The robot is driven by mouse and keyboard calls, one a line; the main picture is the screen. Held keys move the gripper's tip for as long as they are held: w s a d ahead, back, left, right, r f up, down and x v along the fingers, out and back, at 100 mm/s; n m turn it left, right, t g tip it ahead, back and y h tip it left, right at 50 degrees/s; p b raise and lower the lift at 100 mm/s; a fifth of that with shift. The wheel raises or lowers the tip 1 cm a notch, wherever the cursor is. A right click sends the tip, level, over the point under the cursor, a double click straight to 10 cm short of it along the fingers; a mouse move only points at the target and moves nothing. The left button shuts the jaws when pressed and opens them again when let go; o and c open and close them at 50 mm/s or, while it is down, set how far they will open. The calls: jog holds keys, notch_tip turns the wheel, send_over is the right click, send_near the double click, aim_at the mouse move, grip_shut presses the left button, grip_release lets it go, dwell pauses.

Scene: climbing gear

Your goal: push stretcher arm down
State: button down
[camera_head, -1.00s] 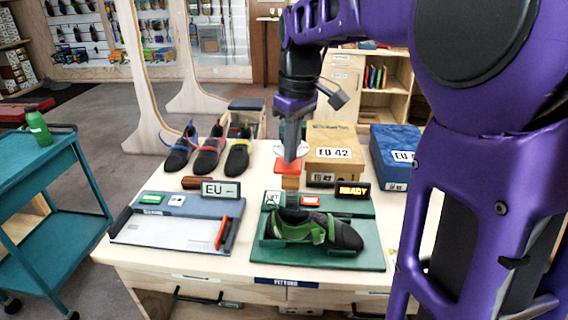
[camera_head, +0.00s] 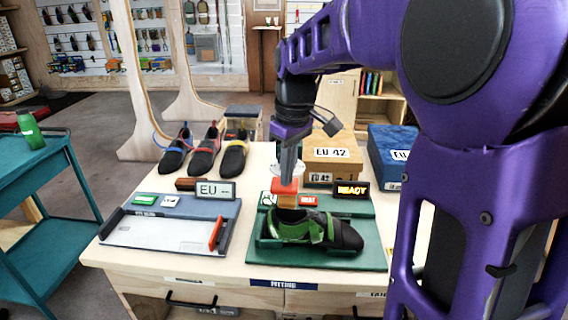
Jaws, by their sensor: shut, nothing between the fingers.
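The stretcher is a green base (camera_head: 372,256) on the bench. A green and black climbing shoe (camera_head: 345,237) lies on it. The stretcher arm, with a red pad (camera_head: 284,186) above a wooden block (camera_head: 286,201), stands low over the shoe's heel end. My gripper (camera_head: 287,179) is shut and empty, pointing down. Its tips are at the top of the red pad and appear to touch it. The arm's lower part is hidden behind or inside the shoe. A display reading READY (camera_head: 351,190) is lit at the stretcher's back right.
A foot-measuring board (camera_head: 160,234) with an EU display (camera_head: 215,191) lies to the left. Several shoes (camera_head: 204,152) stand behind it. A tan EU 42 box (camera_head: 333,152) and a blue box (camera_head: 388,153) stand at the back right. A teal cart (camera_head: 40,250) is far left.

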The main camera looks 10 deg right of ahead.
notch_tip(320, 180, down, 8)
jog(key=b, duration=0.3)
jog(key=shift+r+b, duration=0.2)
jog(key=shift+b, duration=0.15)
jog(key=shift+s+r, duration=0.1)
jog(key=shift+s+d+r+p, duration=0.25)
jog(key=shift+s+d, duration=0.2)
jog(key=shift+s, duration=0.15)
jog(key=shift+s+d+r+p, duration=0.2)
jog(key=shift+s+d, duration=0.2)
jog(key=shift+s, duration=0.15)
jog(key=shift+r, duration=0.1)
notch_tip(320, 180, up, 17)
jog(key=s+d+p, duration=0.1)
jog(key=p, duration=0.2)
jog(key=shift+s+p, duration=0.2)
jog(key=shift+p, duration=0.2)
jog(key=shift+r, duration=0.1)
